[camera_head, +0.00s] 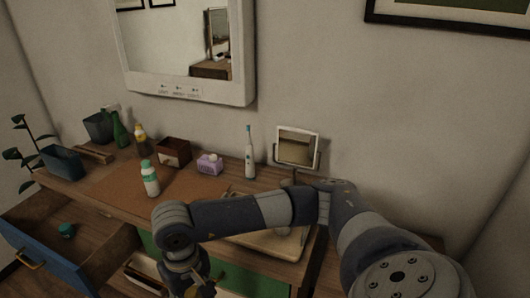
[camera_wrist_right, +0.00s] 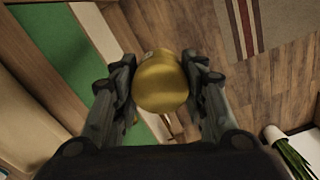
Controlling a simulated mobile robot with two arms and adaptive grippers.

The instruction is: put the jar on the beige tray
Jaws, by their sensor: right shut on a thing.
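My right arm crosses the head view, and its gripper points down at the bottom edge, in front of the dresser. In the right wrist view my right gripper (camera_wrist_right: 165,88) is shut on a rounded gold jar (camera_wrist_right: 160,75), held between both fingers above the floor. In the head view only a small yellowish bit shows by the gripper. The beige tray (camera_head: 268,243) lies on the dresser top at right, behind my forearm, which hides part of it. The jar is apart from the tray. My left gripper is not in view.
A green-capped bottle (camera_head: 150,178) stands on a brown mat (camera_head: 187,184). A toothbrush (camera_head: 249,155), a tissue box (camera_head: 210,164) and a small mirror (camera_head: 297,147) stand behind. A blue-fronted drawer (camera_head: 42,255) is open at left, with a green item (camera_head: 67,230) inside.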

